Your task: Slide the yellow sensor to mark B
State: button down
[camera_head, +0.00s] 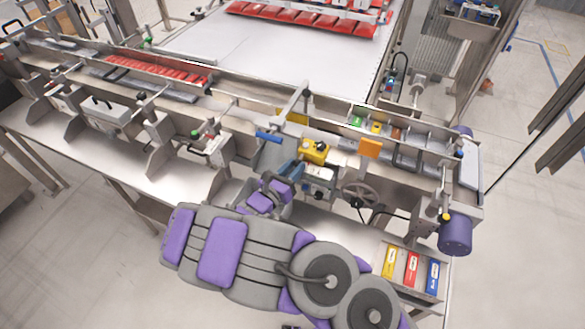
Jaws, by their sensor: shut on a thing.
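The yellow sensor (315,152), a yellow block with a dark knob on top, sits at the front side of the conveyor rail, right of centre. My gripper (297,166) reaches up to its lower left side and is shut on it; the fingertips are small and partly hidden. A green tag (357,121) and a yellow tag (376,127) are on the rail to the right of the sensor. Their lettering is too small to read, so I cannot tell which is mark B.
An orange plate (370,147) stands right of the sensor. A handwheel (360,194) is below it, and a blue handle (268,137) is to the left. Red packs (155,68) lie in the conveyor channel. Yellow, red and blue boxes (411,268) stand at the lower right.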

dwell(0.4)
jog(key=shift+s+d+p, duration=0.3)
jog(key=shift+d+p, duration=0.15)
jog(key=shift+d, duration=0.4)
jog(key=c, duration=0.9)
grip_release()
jog(key=shift+o, duration=0.2)
jog(key=p+v, duration=0.3)
jog(key=v, duration=1.4)
jog(key=shift+a+p, duration=0.2)
jog(key=shift+p, duration=0.2)
jog(key=shift+s+f, duration=0.1)
jog(key=shift+f, duration=0.05)
